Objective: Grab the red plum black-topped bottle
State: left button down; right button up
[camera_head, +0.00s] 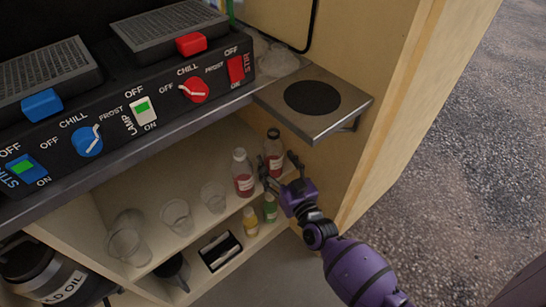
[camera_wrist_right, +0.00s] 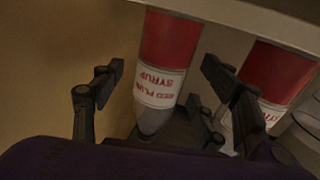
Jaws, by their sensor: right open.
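The red plum bottle (camera_head: 273,158) has a black top, dark red contents and a white label. It stands upright on the shelf under the counter, near the side wall. In the right wrist view the bottle (camera_wrist_right: 172,50) appears upside down, its label reading RED PLUM SYRUP. My right gripper (camera_head: 279,170) is open in front of it. In the wrist view the fingers of the right gripper (camera_wrist_right: 162,82) appear on either side of the bottle, with gaps showing; I cannot tell how deep it sits between them. My left gripper is not in view.
A similar red bottle with a pale top (camera_head: 243,180) stands close on the left, also in the wrist view (camera_wrist_right: 277,75). Clear cups (camera_head: 177,218) stand farther left. Small yellow (camera_head: 250,222) and green (camera_head: 270,208) bottles stand lower. A metal side shelf (camera_head: 335,118) juts out above.

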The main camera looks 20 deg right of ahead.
jog(key=shift+w+a+f, duration=0.1)
jog(key=shift+w+a, duration=0.05)
jog(key=shift+w, duration=1.15)
jog(key=c, duration=1.3)
jog(key=shift+c, duration=0.4)
jog(key=shift+r, duration=0.2)
